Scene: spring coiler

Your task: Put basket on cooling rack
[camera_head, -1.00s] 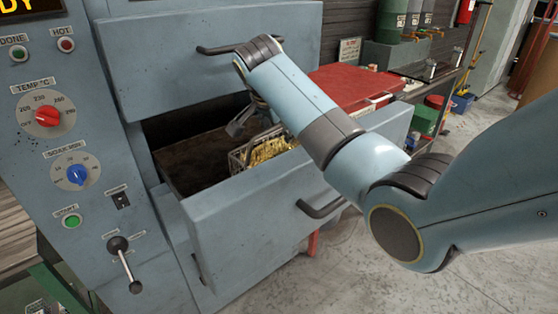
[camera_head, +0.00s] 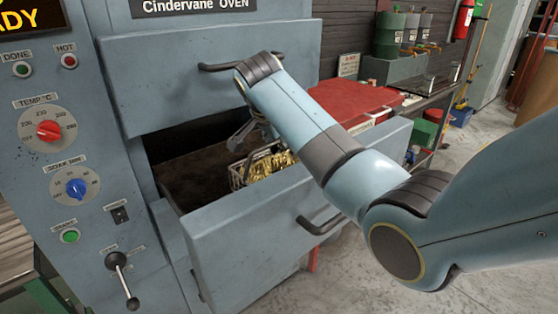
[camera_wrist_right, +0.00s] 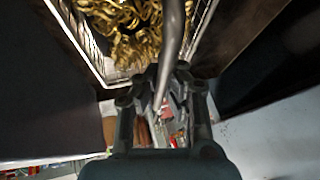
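The basket (camera_head: 262,166) is a wire basket heaped with gold-coloured springs. It sits inside the oven's open drawer (camera_head: 285,205), partly hidden by the drawer front and my right arm. My right gripper (camera_head: 245,135) is over the basket in the head view, mostly hidden behind my arm. In the right wrist view, the gripper (camera_wrist_right: 167,82) has its fingers close together around the basket's grey handle bar (camera_wrist_right: 174,35), with the springs (camera_wrist_right: 125,30) beyond it. My left gripper is in neither view. I cannot identify a cooling rack.
The oven's control panel (camera_head: 75,150) with knobs and a lever stands at left. Another closed oven front (camera_head: 160,70) with a handle is above the drawer. A red-topped surface (camera_head: 350,98) stands behind. The floor (camera_head: 370,285) at lower right is clear.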

